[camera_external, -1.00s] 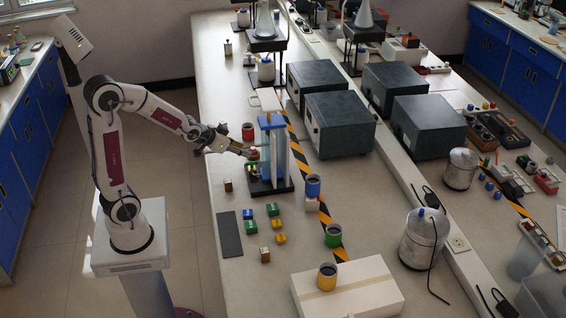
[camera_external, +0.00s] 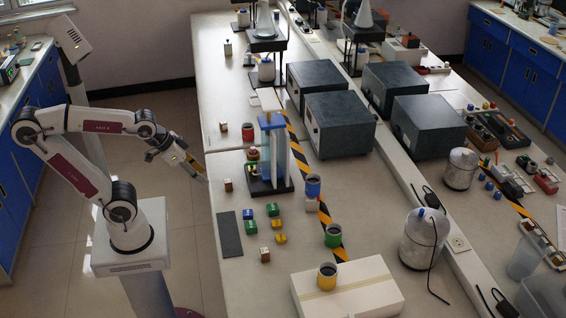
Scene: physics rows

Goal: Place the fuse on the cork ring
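My gripper (camera_external: 203,178) hangs off the left edge of the bench, pointing down to the right, apart from everything on the bench. Its fingers are too small to show whether they are open or shut, and I see nothing clearly held. I cannot pick out the fuse or the cork ring with certainty. A small brownish thing (camera_external: 252,155) shows at the left side of the blue and white stand, too small to name. A small reddish-brown block (camera_external: 248,131) stands on the bench behind the stand.
The blue and white stand (camera_external: 272,122) rises from a black base (camera_external: 270,187). Several green, yellow and blue blocks lie in front, beside a dark mat (camera_external: 229,234).

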